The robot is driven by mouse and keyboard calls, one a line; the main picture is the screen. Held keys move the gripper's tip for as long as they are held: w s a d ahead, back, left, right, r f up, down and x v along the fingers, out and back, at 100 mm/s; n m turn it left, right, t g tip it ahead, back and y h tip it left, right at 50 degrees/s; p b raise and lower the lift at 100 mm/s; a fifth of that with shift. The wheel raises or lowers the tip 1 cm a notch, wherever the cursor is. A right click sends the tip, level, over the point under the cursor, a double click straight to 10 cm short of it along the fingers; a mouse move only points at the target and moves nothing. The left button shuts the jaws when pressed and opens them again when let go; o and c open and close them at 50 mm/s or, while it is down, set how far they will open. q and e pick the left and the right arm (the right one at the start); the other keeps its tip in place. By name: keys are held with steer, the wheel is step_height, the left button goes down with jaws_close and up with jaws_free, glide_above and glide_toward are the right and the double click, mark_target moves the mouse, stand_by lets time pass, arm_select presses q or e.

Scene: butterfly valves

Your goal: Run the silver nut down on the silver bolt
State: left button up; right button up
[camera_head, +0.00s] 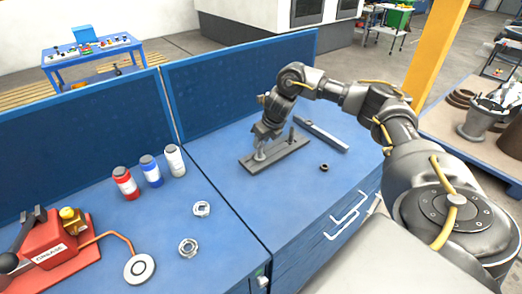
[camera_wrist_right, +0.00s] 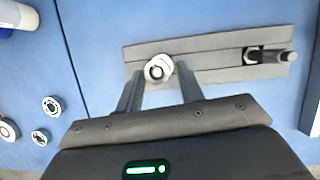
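The silver bolt (camera_head: 260,153) stands upright near the left end of a grey bar-shaped base on the workbench. In the right wrist view, its round end shows with the silver nut (camera_wrist_right: 158,68) around it; how far down the nut sits cannot be told. My right gripper (camera_head: 264,136) is above the bolt, pointing down. In the right wrist view, its fingertips (camera_wrist_right: 160,73) stand apart on either side of the nut, with narrow gaps showing, so it looks open. The head view hides most of the nut behind the gripper. My left gripper is not in view.
The grey base (camera_head: 295,145) also carries a dark upright bolt (camera_head: 291,134). A dark nut (camera_head: 324,167) and a grey bar (camera_head: 322,135) lie to the right. Two silver rings (camera_head: 201,209) (camera_head: 188,248), bottles (camera_head: 150,170) and a red grease unit (camera_head: 48,250) stand left. The bench front is clear.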

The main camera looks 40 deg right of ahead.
steer(key=n, duration=0.1)
steer(key=n+y+b, duration=0.1)
steer(key=n, duration=0.1)
steer(key=shift+d+f, duration=0.2)
steer(key=shift+f, duration=0.05)
steer(key=shift+r+n+y+b, duration=0.15)
steer(key=shift+n+y+b, duration=0.25)
steer(key=shift+n, duration=0.4)
steer(key=n, duration=0.1)
steer(key=n+g, duration=0.1)
steer(key=shift+s+d+r+n+y, duration=0.1)
steer(key=shift+d+n+y, duration=0.05)
steer(key=shift+n+y, duration=0.2)
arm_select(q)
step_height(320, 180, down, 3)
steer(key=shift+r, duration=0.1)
arm_select(e)
steer(key=shift+c, duration=0.4)
